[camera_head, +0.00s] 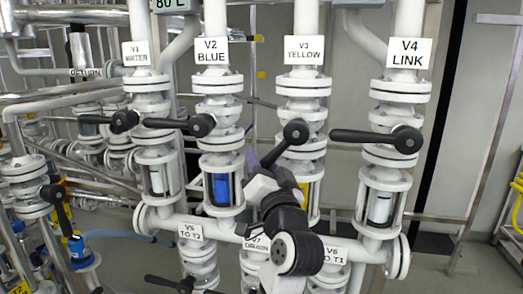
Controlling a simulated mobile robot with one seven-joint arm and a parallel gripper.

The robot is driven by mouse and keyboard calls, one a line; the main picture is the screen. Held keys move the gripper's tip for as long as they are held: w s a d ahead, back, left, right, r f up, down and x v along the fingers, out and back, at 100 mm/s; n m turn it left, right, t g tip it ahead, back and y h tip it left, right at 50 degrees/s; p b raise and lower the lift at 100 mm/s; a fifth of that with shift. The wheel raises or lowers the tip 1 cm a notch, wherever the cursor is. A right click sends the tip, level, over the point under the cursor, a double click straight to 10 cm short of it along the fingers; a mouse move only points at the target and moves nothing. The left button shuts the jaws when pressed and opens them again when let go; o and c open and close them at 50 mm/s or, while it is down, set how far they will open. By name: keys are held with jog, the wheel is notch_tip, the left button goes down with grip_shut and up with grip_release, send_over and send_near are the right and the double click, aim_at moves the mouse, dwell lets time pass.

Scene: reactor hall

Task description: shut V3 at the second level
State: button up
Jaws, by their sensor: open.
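The V3 valve (302,107) is a white flanged valve under the sign "V3 YELLOW" (304,51). Its black lever (280,149) slants from the round hub down to the left, partway between upright and level. My arm comes up from the bottom in front of the pipes. My gripper (257,167) is at the lower left end of this lever, open. My wrist hides part of it, and I cannot tell whether it touches the lever. The sight glass under V3 shows a little yellow and is mostly hidden by my arm.
The levers of V1 (100,119), V2 (172,123) and V4 (362,136) lie about level, pointing left. Below are signs V5 (190,232), V7 (257,243) and V6 (335,255) on the lower valves. Pipes crowd the left; floor shows at right.

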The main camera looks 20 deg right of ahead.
jog(key=shift+w+r, duration=0.2)
jog(key=shift+w, duration=0.45)
grip_shut()
